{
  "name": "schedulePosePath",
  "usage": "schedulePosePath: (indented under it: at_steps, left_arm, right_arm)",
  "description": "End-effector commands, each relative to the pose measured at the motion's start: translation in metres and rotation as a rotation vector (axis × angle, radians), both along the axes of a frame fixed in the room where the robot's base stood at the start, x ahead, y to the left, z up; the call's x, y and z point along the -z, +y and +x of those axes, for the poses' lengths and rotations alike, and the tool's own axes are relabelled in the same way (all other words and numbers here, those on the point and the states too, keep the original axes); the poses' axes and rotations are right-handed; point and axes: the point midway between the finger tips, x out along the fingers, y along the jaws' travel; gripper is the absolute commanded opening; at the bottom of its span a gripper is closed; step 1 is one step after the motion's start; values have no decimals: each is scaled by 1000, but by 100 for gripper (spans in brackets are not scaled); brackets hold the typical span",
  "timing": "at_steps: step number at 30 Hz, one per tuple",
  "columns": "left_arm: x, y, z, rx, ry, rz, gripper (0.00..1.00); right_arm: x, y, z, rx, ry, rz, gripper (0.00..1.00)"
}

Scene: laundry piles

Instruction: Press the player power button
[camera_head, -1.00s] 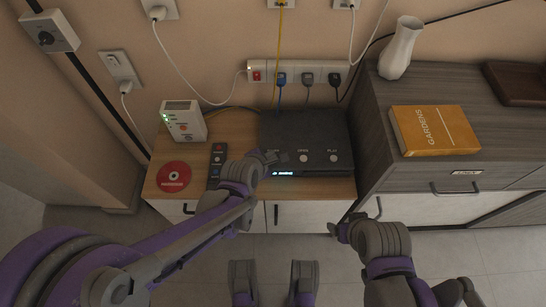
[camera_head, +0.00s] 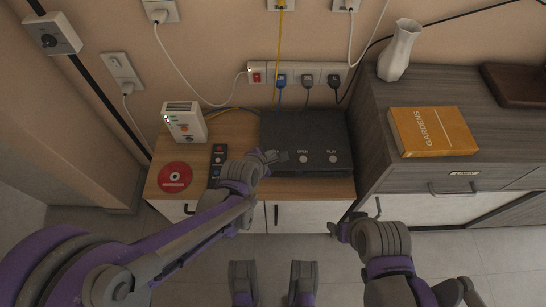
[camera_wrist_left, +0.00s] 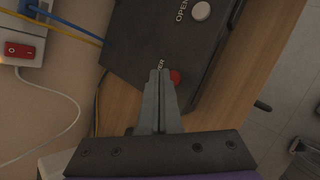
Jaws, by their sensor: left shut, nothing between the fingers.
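The player (camera_head: 305,130) is a black box on a small wooden cabinet. Its top has white OPEN (camera_head: 303,159) and PLAY (camera_head: 333,159) buttons. In the left wrist view a red power button (camera_wrist_left: 176,77) sits on the player (camera_wrist_left: 155,45), its label partly hidden by my fingers. My left gripper (camera_head: 282,157) is shut and empty at the player's front left; its tips (camera_wrist_left: 160,73) are right beside the red button. Whether they touch it I cannot tell. No lit display shows on the player's front. My right gripper (camera_head: 338,229) is low in front of the cabinet, its fingers unclear.
Left of the player lie a black remote (camera_head: 217,163), a red disc (camera_head: 174,177) and a white box with green lights (camera_head: 184,123). A power strip (camera_head: 296,75) with cables is behind. A grey dresser at right holds an orange book (camera_head: 432,131) and white vase (camera_head: 400,48).

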Motion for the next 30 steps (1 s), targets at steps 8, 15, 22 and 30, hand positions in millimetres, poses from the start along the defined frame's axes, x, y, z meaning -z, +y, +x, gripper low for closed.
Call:
schedulePosePath:
  at_steps: [8,15,22,30]
  left_arm:
    - [-1,0,0,0,0,0,0]
    - [-17,0,0,-1,-1,0,0]
    - [-41,0,0,-1,-1,0,0]
    - [-62,0,0,0,0,0,0]
  right_arm:
    - [-1,0,0,0,0,0,72]
    - [-16,0,-2,0,-5,0,72]
    - [-37,0,-3,0,-13,0,72]
    - [-55,0,-4,0,-19,0,72]
